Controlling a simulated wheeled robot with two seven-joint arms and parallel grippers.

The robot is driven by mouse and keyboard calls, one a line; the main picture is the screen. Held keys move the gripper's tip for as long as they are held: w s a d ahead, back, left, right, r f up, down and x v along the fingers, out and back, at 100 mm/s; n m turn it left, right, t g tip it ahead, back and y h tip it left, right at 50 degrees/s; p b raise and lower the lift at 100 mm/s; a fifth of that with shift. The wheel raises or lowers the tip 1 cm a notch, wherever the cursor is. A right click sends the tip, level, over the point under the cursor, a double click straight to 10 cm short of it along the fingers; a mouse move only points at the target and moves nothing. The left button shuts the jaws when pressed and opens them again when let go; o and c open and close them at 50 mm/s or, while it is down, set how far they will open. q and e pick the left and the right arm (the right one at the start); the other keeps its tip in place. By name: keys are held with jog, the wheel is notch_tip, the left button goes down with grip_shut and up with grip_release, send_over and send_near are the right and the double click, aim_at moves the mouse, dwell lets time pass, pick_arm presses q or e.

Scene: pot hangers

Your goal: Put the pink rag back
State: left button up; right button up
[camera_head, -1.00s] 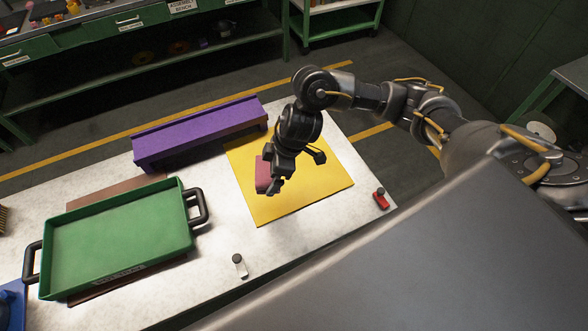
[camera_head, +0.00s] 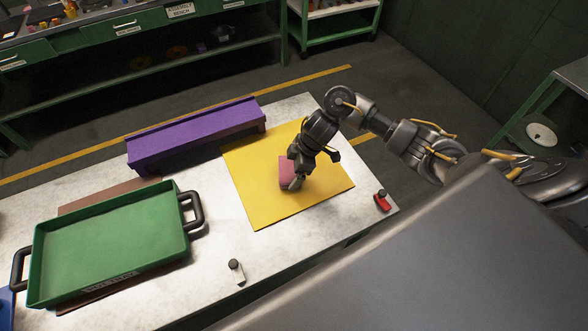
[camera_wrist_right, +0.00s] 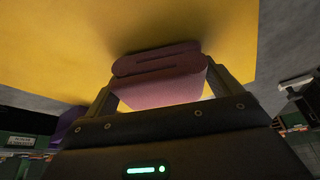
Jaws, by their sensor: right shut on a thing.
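The pink rag (camera_head: 286,171) is a folded bundle over the yellow mat (camera_head: 258,203) on the white table. My right gripper (camera_head: 296,180) is shut on the rag. In the right wrist view the rag (camera_wrist_right: 160,78) sits between the two fingers (camera_wrist_right: 165,95), with the yellow mat (camera_wrist_right: 100,35) behind it. I cannot tell whether the rag touches the mat. My left gripper is not in view.
A purple bench-like stand (camera_head: 195,138) is at the table's back edge. A green tray (camera_head: 110,243) with black handles lies at left on a brown board. A small bottle (camera_head: 237,271) and a red item (camera_head: 382,201) are near the front edge.

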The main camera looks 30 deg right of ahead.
jog(key=shift+f, duration=0.25)
jog(key=shift+f, duration=0.1)
jog(key=o, duration=0.9)
jog(key=shift+f, duration=0.1)
jog(key=shift+c, duration=0.2)
jog(key=shift+d+r, duration=0.1)
jog(key=shift+r, duration=0.3)
jog(key=p+v, duration=0.1)
jog(key=v, duration=1)
jog(key=shift+r, duration=0.3)
jog(key=shift+s+d, duration=0.1)
